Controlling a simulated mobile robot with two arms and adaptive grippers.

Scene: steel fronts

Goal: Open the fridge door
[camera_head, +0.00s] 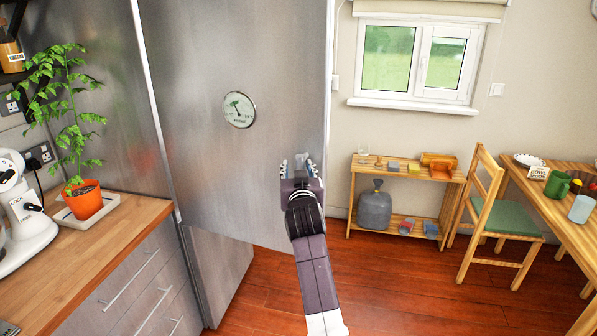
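The fridge door (205,60) is a large brushed-steel panel in the middle of the head view, with a round dial (239,109) on it. A pale strip runs down its left side. My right gripper (298,166) is in front of the door's lower right part, close to its right edge. Its two fingers are apart and point up and away from me. A small pale piece shows between them; I cannot tell whether it is part of a handle or of the gripper. Contact with the door cannot be told. My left gripper is out of view.
A wooden counter (122,222) with a potted plant (86,200) and a white appliance (22,215) stands at left. At right are a low shelf (395,172), a chair (508,218) and a wooden table (545,205). Red-brown floor (400,280) is clear at lower right.

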